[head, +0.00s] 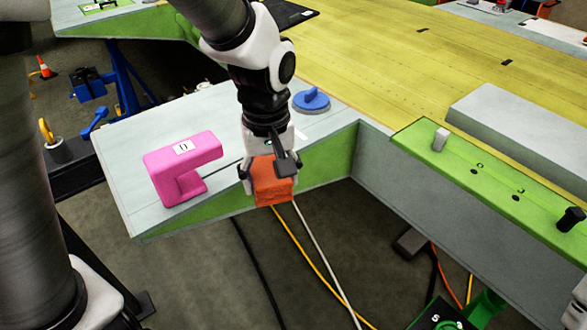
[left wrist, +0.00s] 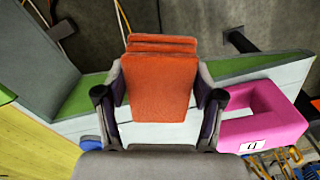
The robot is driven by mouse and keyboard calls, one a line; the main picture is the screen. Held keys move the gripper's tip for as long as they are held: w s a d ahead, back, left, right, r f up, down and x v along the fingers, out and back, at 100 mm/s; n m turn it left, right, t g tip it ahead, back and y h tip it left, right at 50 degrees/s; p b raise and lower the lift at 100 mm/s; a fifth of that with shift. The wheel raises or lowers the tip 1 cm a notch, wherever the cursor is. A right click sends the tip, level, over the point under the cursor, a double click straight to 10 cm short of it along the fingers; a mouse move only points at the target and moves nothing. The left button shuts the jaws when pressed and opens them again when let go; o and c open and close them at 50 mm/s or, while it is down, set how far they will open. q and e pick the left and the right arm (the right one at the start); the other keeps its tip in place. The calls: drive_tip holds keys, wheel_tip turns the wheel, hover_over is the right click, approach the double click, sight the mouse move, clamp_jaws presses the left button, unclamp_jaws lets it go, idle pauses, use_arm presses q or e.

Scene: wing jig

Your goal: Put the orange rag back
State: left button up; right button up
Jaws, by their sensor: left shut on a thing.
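The orange rag (head: 272,183) is a folded, layered pad. My left gripper (head: 270,160) is shut on it and points down at the near edge of the grey panel (head: 130,170). In the left wrist view the rag (left wrist: 163,85) sits between the two fingers of the gripper (left wrist: 160,100), and its far end reaches past the panel edge over the floor. I cannot tell whether the rag touches the panel.
A pink C-shaped block (head: 180,165) stands on the panel left of the rag. A blue handled disc (head: 311,100) lies behind it on the right. A grey and green beam (head: 470,185) runs along the right. Yellow and white cables (head: 310,250) hang below.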

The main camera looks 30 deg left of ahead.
use_arm(q)
drive_tip(key=w+a+p, duration=0.1)
drive_tip(key=w+a, duration=0.1)
drive_tip(key=w, duration=0.2)
drive_tip(key=w+a+f+p, duration=0.1)
drive_tip(key=w+a+p, duration=0.1)
drive_tip(key=w+a, duration=0.1)
drive_tip(key=w+a+p, duration=0.1)
drive_tip(key=w+a, duration=0.2)
drive_tip(key=w, duration=0.3)
drive_tip(key=shift+a+f+p, duration=0.1)
drive_tip(key=shift+f+p, duration=0.05)
drive_tip(key=shift+p, duration=0.2)
drive_tip(key=shift+w+a+f, duration=0.15)
drive_tip(key=shift+w, duration=0.15)
wheel_tip(320, 180, down, 4)
drive_tip(key=shift+w+a+r+p, duration=0.1)
drive_tip(key=shift+r+p, duration=0.15)
drive_tip(key=shift+p, duration=0.55)
drive_tip(key=shift+f, duration=0.15)
drive_tip(key=shift+f, duration=0.1)
drive_tip(key=o, duration=1.1)
